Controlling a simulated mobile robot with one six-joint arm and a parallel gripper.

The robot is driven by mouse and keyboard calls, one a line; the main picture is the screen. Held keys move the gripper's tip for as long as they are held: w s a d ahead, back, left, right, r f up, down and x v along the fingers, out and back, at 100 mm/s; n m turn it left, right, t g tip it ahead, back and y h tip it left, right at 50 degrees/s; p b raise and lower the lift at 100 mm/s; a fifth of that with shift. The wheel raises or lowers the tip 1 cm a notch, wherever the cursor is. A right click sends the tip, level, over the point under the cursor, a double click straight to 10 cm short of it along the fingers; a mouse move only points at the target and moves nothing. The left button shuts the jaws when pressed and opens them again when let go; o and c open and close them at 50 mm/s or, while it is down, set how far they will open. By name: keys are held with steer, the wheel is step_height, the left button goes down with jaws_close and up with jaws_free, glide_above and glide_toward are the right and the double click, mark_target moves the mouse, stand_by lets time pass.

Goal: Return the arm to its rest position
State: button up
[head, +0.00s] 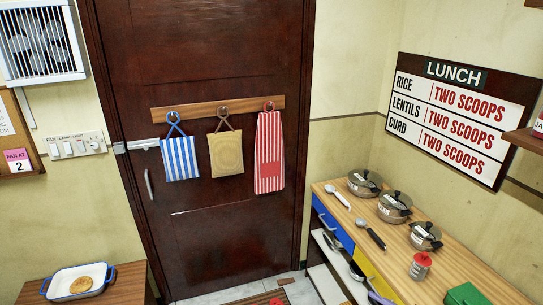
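My arm and gripper do not show in the head view, so I cannot see how the arm is posed or whether the gripper holds anything. The view faces a dark brown door (230,235) with a wooden hook rail (195,108). A blue-striped cloth item (180,158), a tan one (226,153) and a red-striped one (269,155) hang from its hooks.
A wooden counter (390,268) at right bears three lidded pots (395,206), two ladles, a red-lidded container (420,266) and a green object (467,295). At lower left, a blue-handled dish (62,282) with a flat round bread stands on a table (128,288).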

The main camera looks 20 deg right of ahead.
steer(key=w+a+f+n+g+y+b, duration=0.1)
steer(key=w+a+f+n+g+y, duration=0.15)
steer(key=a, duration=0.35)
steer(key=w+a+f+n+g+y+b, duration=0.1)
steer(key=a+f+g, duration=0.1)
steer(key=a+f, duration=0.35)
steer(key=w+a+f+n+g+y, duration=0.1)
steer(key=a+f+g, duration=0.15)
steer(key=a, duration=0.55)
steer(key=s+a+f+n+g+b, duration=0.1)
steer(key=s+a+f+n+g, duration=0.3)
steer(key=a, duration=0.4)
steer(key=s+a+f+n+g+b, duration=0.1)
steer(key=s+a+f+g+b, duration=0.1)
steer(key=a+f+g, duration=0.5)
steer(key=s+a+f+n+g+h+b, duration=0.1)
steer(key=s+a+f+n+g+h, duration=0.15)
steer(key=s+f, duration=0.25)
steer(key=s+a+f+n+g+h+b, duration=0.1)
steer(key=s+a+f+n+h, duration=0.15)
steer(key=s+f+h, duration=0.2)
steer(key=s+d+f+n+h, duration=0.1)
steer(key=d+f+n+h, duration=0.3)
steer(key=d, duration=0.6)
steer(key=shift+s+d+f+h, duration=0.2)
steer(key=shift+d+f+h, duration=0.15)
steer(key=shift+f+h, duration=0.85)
